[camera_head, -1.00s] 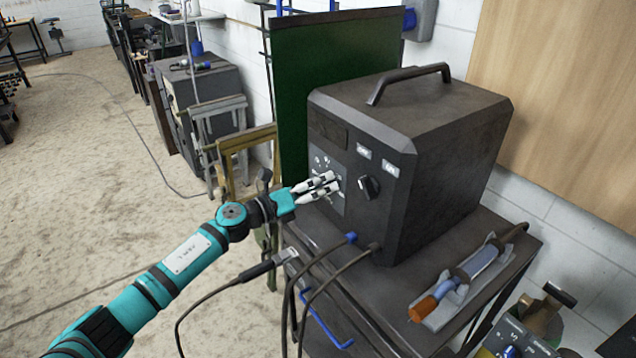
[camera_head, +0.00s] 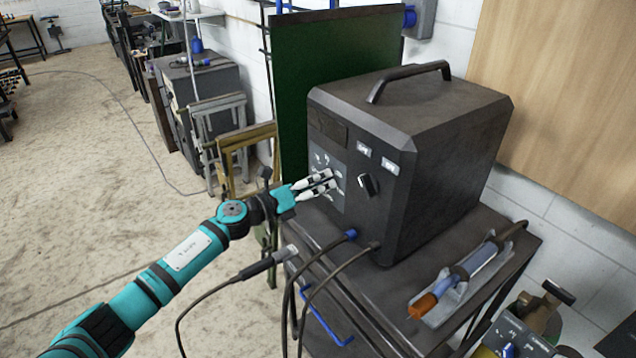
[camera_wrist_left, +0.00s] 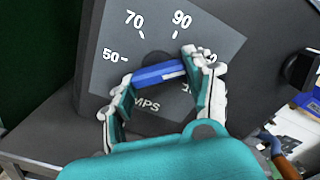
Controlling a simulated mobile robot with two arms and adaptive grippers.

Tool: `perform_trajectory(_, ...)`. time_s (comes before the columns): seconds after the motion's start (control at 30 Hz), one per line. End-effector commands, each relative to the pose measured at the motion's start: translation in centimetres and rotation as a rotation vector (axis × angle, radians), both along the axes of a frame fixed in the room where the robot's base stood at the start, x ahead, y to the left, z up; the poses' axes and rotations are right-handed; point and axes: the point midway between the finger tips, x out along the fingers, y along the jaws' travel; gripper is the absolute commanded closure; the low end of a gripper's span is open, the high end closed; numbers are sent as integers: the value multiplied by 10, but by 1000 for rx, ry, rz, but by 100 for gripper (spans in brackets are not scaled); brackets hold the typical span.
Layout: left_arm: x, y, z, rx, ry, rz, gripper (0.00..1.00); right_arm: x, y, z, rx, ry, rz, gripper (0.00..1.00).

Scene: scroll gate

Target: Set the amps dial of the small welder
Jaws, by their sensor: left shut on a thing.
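The small welder (camera_head: 440,140) is a dark grey box with a top handle, standing on a cart. Its amps dial has a blue bar knob (camera_wrist_left: 158,74) on a grey scale plate (camera_wrist_left: 225,38) marked 50, 70, 90 and more numbers partly covered by the fingers. My left gripper (camera_head: 328,183) is at the welder's front face, and in the left wrist view its fingers (camera_wrist_left: 160,82) are shut on the two ends of the knob. The knob's bar is slightly tilted, its right end higher. In the head view the fingers hide the knob. My right gripper is not in view.
A black switch (camera_head: 368,185) sits right of the dial on the welder front. Cables (camera_head: 300,290) hang from the front below. A torch with an orange tip (camera_head: 425,305) lies on the cart (camera_head: 400,300) at right. A green screen (camera_head: 340,60) stands behind.

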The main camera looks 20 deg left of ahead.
Motion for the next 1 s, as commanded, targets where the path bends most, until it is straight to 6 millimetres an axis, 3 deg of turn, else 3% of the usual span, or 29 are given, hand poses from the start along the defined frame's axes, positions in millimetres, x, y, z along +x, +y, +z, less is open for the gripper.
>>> perform_trajectory(1.0, -1, -1, 4, -585, 456, 3, 80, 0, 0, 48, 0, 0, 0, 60)
